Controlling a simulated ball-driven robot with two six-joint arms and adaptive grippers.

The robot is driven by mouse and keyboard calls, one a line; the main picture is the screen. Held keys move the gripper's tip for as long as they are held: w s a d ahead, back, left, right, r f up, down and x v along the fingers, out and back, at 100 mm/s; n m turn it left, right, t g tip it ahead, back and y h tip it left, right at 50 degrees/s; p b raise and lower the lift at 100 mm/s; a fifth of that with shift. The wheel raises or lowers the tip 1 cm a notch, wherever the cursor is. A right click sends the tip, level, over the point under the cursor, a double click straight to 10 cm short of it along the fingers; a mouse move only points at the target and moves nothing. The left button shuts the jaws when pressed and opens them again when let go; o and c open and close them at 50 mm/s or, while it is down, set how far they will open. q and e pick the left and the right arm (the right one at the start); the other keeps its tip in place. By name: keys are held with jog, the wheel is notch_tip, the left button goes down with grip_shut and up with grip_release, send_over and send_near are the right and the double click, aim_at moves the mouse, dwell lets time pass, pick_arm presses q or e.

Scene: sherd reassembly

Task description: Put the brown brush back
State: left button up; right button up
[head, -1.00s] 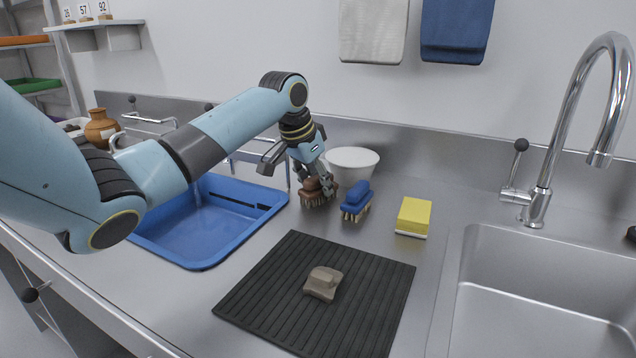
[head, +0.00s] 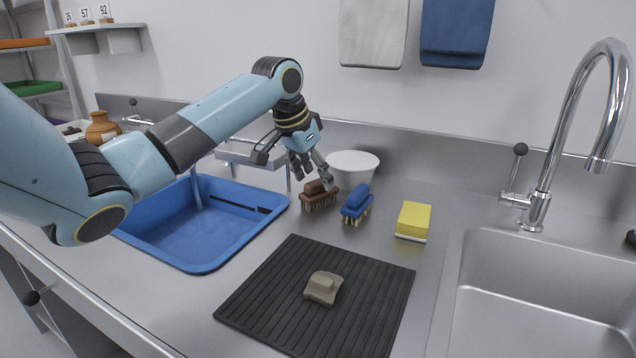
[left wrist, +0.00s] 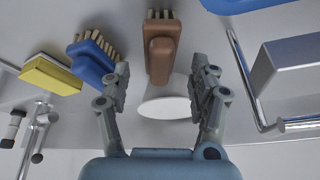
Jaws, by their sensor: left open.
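The brown brush (head: 319,194) stands bristles down on the steel counter, between the blue tray and the blue brush (head: 356,203). It also shows in the left wrist view (left wrist: 161,48), beyond and between my fingertips. My left gripper (head: 314,174) is open just above the brown brush, with its fingers apart and nothing between them. In the left wrist view the open fingers (left wrist: 163,85) show clear of the brush. My right gripper is not in view.
A white bowl (head: 354,165) stands behind the brushes. A yellow sponge (head: 413,220) lies to the right, left of the sink (head: 545,290). A blue tray (head: 205,265) is at left. A sherd (head: 323,287) lies on the black ribbed mat (head: 262,320).

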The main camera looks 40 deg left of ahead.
pick_arm(q)
jog(key=v, duration=0.8)
jog(key=shift+s+r+p, duration=0.2)
jog(key=shift+r+p, duration=0.15)
jog(key=shift+p, duration=0.1)
